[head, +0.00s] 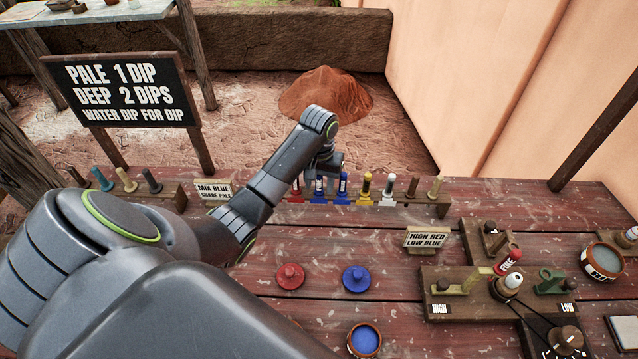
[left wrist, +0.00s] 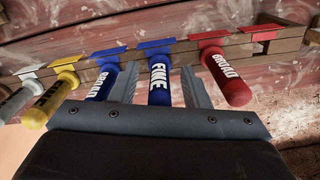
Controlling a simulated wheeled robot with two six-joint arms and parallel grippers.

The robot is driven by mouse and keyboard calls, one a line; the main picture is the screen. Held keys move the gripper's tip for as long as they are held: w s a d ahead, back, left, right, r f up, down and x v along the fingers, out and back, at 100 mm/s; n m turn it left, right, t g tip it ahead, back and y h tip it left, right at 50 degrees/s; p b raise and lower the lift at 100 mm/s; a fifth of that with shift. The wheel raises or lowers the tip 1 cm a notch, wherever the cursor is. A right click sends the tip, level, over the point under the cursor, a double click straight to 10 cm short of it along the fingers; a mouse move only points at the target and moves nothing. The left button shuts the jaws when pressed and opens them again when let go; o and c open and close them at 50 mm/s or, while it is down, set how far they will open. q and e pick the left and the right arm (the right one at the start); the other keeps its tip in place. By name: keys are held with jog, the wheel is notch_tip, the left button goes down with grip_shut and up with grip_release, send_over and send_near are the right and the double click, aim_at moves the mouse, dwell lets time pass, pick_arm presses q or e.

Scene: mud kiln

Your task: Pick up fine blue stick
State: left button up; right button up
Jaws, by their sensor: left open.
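The fine blue stick (left wrist: 160,84), marked FINE, stands in a wooden rack (left wrist: 275,48) between a red stick (left wrist: 225,78) marked BROAD and a broad blue stick (left wrist: 102,82). My left gripper (left wrist: 161,76) is open, with one finger on each side of the fine blue stick. No closed grip on it shows. In the head view the left gripper (head: 322,174) is down at the left part of the rack, and it partly hides the fine blue stick (head: 319,186). My right gripper is not in view.
Yellow (head: 366,185), white (head: 389,187) and other sticks stand further right in the rack. A sign (head: 426,239) reads "HIGH RED LOW BLUE". Red (head: 290,276) and blue (head: 356,278) round pieces lie in front. A second rack (head: 165,193) stands left. The table's middle is mostly clear.

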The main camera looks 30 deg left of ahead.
pick_arm(q)
jog(key=shift+f, duration=0.25)
jog(key=c, duration=0.9)
jog(key=shift+o, duration=0.2)
jog(key=shift+r, duration=0.1)
jog(key=shift+r, duration=0.35)
notch_tip(320, 180, up, 3)
jog(key=shift+w+r+b, duration=0.1)
jog(key=shift+b, duration=0.2)
notch_tip(320, 180, up, 4)
jog(key=p, duration=0.3)
jog(key=shift+r, duration=0.15)
jog(key=shift+r+p, duration=0.85)
jog(key=shift+p, duration=0.15)
